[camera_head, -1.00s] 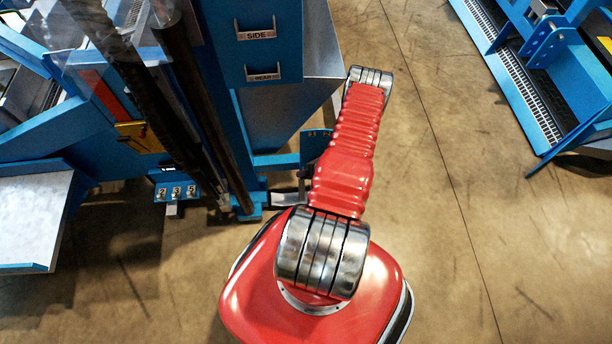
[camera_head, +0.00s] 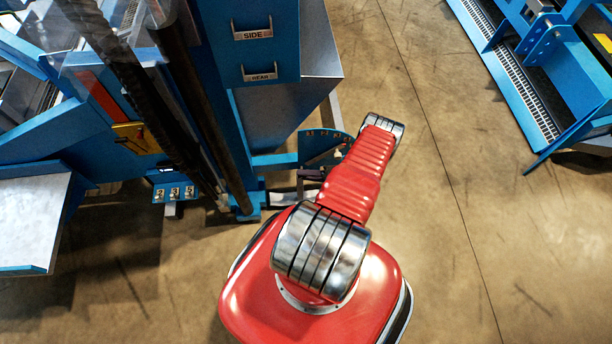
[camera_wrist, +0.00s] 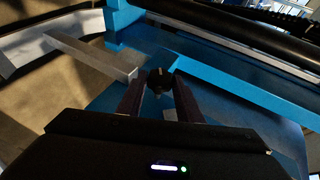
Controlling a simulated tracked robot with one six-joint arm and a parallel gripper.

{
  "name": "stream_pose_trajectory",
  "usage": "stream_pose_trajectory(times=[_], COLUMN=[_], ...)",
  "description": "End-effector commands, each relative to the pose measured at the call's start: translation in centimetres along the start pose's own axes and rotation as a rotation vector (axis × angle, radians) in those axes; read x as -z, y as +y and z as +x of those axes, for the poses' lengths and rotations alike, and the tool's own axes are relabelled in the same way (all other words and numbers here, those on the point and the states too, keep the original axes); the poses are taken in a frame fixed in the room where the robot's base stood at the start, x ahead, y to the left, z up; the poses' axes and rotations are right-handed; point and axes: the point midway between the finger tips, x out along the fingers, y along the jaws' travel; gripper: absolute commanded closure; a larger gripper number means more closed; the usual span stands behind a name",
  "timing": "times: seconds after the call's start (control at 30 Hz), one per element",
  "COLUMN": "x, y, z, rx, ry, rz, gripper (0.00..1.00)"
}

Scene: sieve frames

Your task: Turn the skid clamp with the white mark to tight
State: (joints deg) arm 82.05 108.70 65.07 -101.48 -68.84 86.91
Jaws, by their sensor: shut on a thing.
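My gripper (camera_wrist: 160,92) shows in the wrist view with its two dark fingers on either side of a small black knob, the skid clamp (camera_wrist: 160,79). The fingers are shut on it. A small pale spot shows on the knob, but it is too small and dark to read its setting. The knob sits beside a blue beam of the machine. In the head view, my red arm reaches up and right from my base, and the gripper and clamp are hidden.
A blue quarter-round plate with scale marks (camera_head: 318,147) stands left of my arm. The blue machine (camera_head: 270,40) with SIDE and REAR labels fills the left. A pale metal bar (camera_wrist: 90,55) runs near the gripper. Open floor (camera_head: 450,200) lies right, with another blue machine beyond.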

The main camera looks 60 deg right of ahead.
Motion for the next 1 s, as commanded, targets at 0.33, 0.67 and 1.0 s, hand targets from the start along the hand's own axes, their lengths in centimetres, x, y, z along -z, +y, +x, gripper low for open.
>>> stream_pose_trajectory(times=[0.33, 0.67, 1.0], x=[0.36, 0.43, 0.54], y=[0.72, 0.7, 0.65], z=[-0.18, -0.15, -0.17], rx=[0.108, 0.155, 0.158], ry=[0.011, 0.01, 0.011], rz=[0.047, 0.065, 0.065], gripper=[0.9, 0.9, 0.9])
